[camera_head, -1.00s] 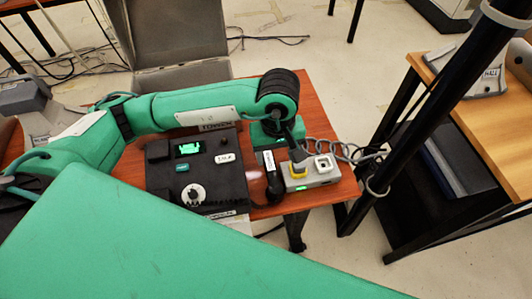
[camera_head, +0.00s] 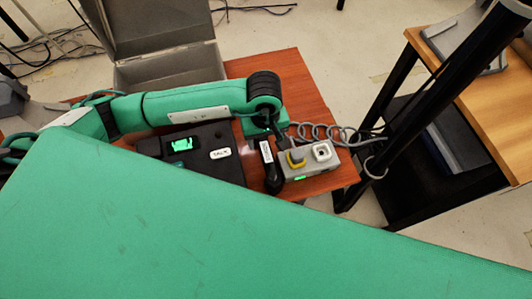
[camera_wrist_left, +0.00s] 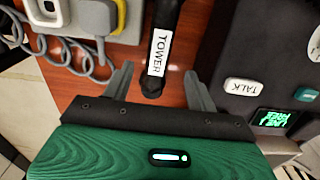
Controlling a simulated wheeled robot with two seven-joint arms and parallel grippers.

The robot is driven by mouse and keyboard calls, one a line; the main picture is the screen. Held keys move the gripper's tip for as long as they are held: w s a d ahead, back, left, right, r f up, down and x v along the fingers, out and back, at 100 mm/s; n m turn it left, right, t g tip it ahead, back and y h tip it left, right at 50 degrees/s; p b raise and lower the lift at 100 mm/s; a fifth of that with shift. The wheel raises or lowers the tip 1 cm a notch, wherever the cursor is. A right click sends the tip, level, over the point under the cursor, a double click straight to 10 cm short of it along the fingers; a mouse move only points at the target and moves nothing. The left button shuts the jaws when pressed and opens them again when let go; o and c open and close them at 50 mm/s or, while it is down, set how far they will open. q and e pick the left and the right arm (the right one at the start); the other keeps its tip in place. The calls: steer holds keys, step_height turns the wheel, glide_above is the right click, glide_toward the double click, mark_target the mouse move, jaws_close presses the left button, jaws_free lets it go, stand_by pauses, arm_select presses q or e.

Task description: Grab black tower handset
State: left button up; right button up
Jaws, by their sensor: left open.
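The black handset with a white TOWER label (camera_wrist_left: 160,52) lies on the red-brown table between a grey socket box and a black phone base. In the head view the same handset (camera_head: 272,178) shows as a dark bar beside the grey box. My left gripper (camera_wrist_left: 158,84) is open, with one finger on each side of the handset's near end and a gap to each side. In the head view the left gripper (camera_head: 268,128) is over the table at the handset's far end, partly hidden by its own wrist. My right gripper is not in view.
The grey box (camera_head: 322,167) with a yellow plug sits right of the handset. The black TALK phone base (camera_head: 232,172) stands left. A coiled grey cord (camera_head: 335,130) runs right to a black post (camera_head: 425,105). An open grey case (camera_head: 160,75) is behind.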

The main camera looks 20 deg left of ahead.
mark_target(266, 150)
arm_select(q)
steer(key=shift+s+f, duration=0.1)
steer(key=shift+f, duration=0.1)
steer(key=shift+d+f+p, duration=0.1)
steer(key=shift+f+p, duration=0.2)
steer(key=shift+p, duration=0.1)
step_height(266, 150, down, 3)
steer(key=shift+f+p, duration=0.2)
steer(key=shift+p, duration=0.5)
steer(key=shift+f, duration=0.45)
steer(key=c, duration=1.1)
steer(key=shift+w, duration=0.2)
steer(key=shift+c, duration=0.6)
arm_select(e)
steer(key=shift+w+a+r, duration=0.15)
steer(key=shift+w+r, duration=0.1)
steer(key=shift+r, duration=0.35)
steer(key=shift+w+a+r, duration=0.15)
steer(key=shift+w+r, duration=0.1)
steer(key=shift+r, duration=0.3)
